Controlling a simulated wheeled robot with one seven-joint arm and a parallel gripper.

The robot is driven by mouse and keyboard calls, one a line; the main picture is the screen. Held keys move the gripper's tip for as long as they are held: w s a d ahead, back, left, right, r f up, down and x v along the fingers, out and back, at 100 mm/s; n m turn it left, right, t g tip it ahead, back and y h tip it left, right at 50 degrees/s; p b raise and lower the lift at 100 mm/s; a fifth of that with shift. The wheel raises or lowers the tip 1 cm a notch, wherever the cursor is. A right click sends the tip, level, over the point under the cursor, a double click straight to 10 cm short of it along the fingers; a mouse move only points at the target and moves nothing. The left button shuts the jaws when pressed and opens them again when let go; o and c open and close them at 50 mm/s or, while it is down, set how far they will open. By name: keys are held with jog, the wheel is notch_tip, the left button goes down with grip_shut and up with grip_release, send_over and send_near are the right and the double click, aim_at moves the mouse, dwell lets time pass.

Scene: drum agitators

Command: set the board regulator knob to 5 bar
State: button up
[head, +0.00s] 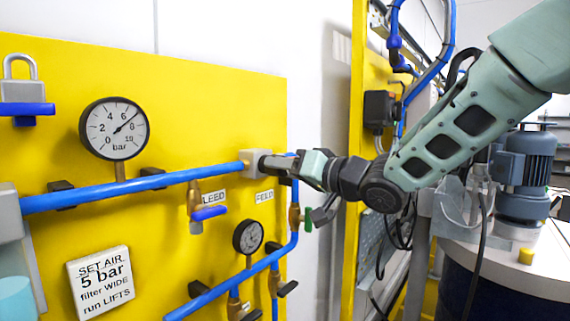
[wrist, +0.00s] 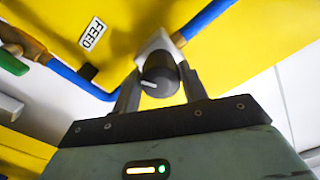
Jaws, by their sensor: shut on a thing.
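The board regulator is a pale block (head: 250,163) at the right end of the upper blue pipe. Its knob (wrist: 160,75) is dark and round with a white pointer line, seen between my gripper's fingers in the wrist view. My gripper (head: 278,163) is shut on the knob from the right; the knob is mostly hidden in the head view. The large gauge (head: 114,128) has its needle between 6 and 8 bar. A sign (head: 99,282) reads "SET AIR 5 bar, filter WIDE, run LIFTS".
A blue-handled valve (head: 209,213) and a small gauge (head: 248,237) sit below the pipe on the yellow board (head: 220,110). A green-handled valve (head: 308,218) is close under my gripper. A blue motor (head: 525,165) stands at right.

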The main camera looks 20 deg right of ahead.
dwell(0.4)
jog(key=o, duration=1)
jog(key=shift+c, duration=0.2)
jog(key=shift+s+d, duration=0.1)
jog(key=b+v, duration=0.2)
jog(key=v, duration=1.5)
